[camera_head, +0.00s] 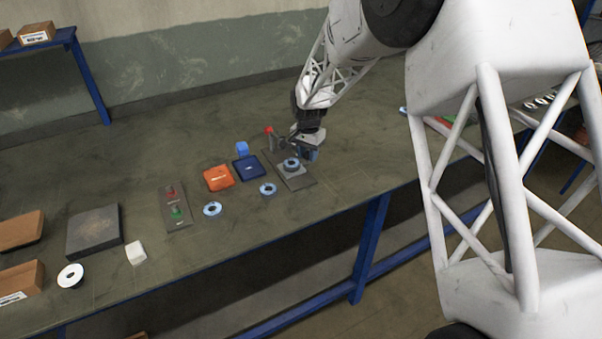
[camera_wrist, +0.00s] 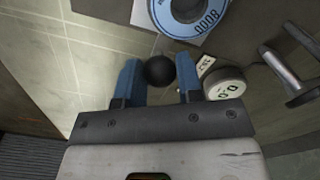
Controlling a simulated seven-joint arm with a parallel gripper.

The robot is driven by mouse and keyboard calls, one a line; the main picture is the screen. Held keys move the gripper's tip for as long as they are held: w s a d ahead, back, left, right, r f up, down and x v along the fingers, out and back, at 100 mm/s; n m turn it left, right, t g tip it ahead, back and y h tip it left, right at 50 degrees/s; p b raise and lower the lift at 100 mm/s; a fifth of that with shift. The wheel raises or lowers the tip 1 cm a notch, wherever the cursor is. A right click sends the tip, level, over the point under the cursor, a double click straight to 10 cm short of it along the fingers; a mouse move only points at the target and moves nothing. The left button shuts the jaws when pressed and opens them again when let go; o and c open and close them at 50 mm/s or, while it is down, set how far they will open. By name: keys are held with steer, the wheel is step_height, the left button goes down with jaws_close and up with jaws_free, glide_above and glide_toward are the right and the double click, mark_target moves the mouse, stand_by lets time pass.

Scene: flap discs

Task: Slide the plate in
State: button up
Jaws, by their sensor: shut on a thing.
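My gripper (camera_head: 307,154) is at the far right end of the row of items on the bench. In the wrist view its two blue fingers (camera_wrist: 158,76) stand either side of a round black knob (camera_wrist: 160,71) and are shut on it. A light plate (camera_wrist: 142,14) shows beyond the knob, with a blue-and-white ring disc (camera_wrist: 187,12) marked 0008 over it. In the head view the disc (camera_head: 291,164) lies on the grey fixture (camera_head: 299,183). The join between knob and plate is not clear.
A round gauge (camera_wrist: 226,84) and a grey lever (camera_wrist: 288,74) stand right of the fingers. Loose discs (camera_head: 268,189), a dark blue tray (camera_head: 247,169), an orange tray (camera_head: 218,178) and a button panel (camera_head: 175,207) lie left of the fixture.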

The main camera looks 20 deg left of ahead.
steer(key=shift+w+a, duration=1.45)
steer(key=shift+w, duration=0.05)
steer(key=o, duration=0.7)
steer(key=shift+r, duration=0.15)
steer(key=shift+r, duration=3.85)
